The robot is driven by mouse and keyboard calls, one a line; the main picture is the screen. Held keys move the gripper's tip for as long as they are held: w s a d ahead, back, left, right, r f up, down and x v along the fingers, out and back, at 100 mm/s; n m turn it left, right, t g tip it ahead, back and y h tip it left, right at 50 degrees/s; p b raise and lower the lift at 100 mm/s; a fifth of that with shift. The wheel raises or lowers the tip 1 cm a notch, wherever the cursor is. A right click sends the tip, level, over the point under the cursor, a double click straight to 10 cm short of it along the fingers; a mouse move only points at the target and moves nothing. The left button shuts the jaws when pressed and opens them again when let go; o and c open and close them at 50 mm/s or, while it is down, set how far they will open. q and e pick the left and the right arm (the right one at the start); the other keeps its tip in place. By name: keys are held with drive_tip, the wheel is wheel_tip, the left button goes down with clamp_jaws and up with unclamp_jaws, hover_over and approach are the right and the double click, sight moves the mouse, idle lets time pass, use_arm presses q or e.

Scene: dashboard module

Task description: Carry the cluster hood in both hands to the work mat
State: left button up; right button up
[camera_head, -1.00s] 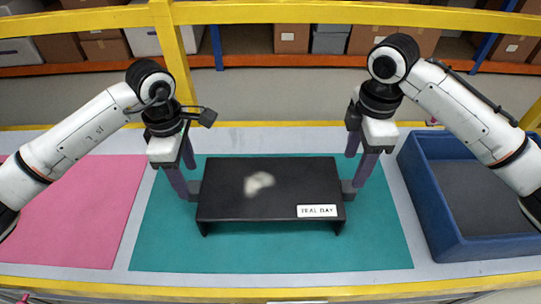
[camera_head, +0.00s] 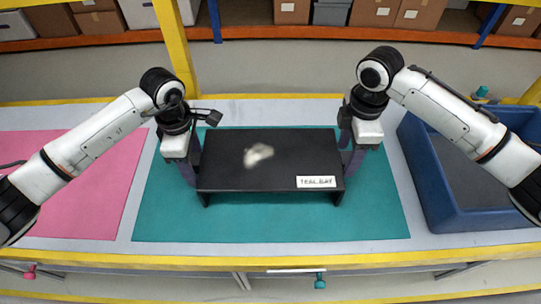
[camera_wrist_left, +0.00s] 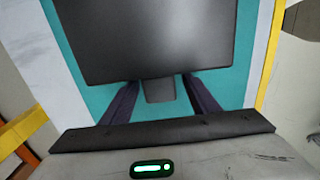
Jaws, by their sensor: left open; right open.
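The black cluster hood (camera_head: 225,170) stands level on the teal mat (camera_head: 270,225). It has a pale smudge on top and a white label, seemingly reading "TEAL BAY", at its front right. My left gripper (camera_head: 190,172) is at the hood's left end, fingers pointing down. In the left wrist view, the open left gripper (camera_wrist_left: 161,100) has its fingers apart on either side of the hood's dark end tab (camera_wrist_left: 160,90), with gaps visible. My right gripper (camera_head: 352,160) is open at the right end; the hood's edge and wrist partly hide its fingers and that tab.
A pink mat (camera_head: 75,200) lies left of the teal one. A blue bin (camera_head: 430,195) stands on the right of the table. A yellow post (camera_head: 178,50) rises behind the table. The teal mat in front of the hood is clear.

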use_arm(q)
drive_tip(key=shift+f, duration=1.15)
use_arm(e)
drive_tip(key=shift+f, duration=1.15)
use_arm(q)
drive_tip(key=shift+r, duration=0.1)
clamp_jaws()
use_arm(e)
drive_tip(key=shift+r, duration=0.1)
clamp_jaws()
